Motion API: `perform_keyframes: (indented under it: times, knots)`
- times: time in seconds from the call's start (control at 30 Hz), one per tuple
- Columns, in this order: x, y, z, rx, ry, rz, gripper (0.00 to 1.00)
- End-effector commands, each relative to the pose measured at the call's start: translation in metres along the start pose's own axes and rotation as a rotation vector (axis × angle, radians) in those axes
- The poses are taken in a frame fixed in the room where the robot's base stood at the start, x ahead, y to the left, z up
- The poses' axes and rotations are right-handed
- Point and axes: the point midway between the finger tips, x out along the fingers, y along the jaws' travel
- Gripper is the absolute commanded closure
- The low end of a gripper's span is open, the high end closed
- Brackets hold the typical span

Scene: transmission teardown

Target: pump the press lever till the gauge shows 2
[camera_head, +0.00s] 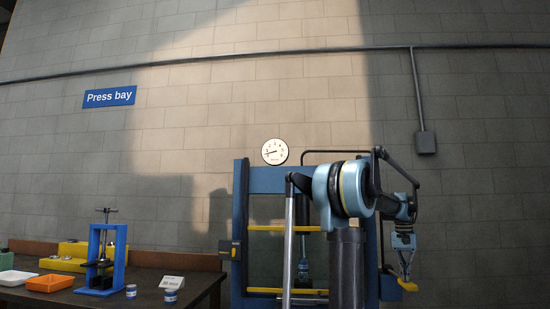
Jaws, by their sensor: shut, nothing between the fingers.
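The round white gauge (275,152) sits on top of the blue press frame (241,205). Its dark needle points left, toward the low side of the dial; the figures are too small to read surely. My gripper (405,272) hangs at the right of the press, pointing down, with its fingers shut and empty. A yellow piece (408,286) shows at the fingertips; I cannot tell whether it belongs to the lever or touches the fingers. My arm covers much of the press's right side, and I cannot clearly make out the press lever.
A dark bench (205,289) at the left holds a small blue press (93,250), an orange tray (49,282), a white tray (14,277), yellow blocks (62,264), small tins (170,297) and a white card (172,283). A grey wall box (425,143) hangs at the right.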

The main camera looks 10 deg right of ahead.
Motion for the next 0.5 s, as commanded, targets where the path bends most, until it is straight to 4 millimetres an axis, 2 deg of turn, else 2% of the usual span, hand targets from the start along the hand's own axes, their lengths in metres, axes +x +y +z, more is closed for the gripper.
perform_keyframes:
  times: [0.37, 0.5]
  knots:
    - [0.031, 0.000, 0.000, 0.000, 0.000, 0.000, 1.00]
    - [0.030, 0.000, 0.000, 0.000, 0.000, 0.000, 1.00]
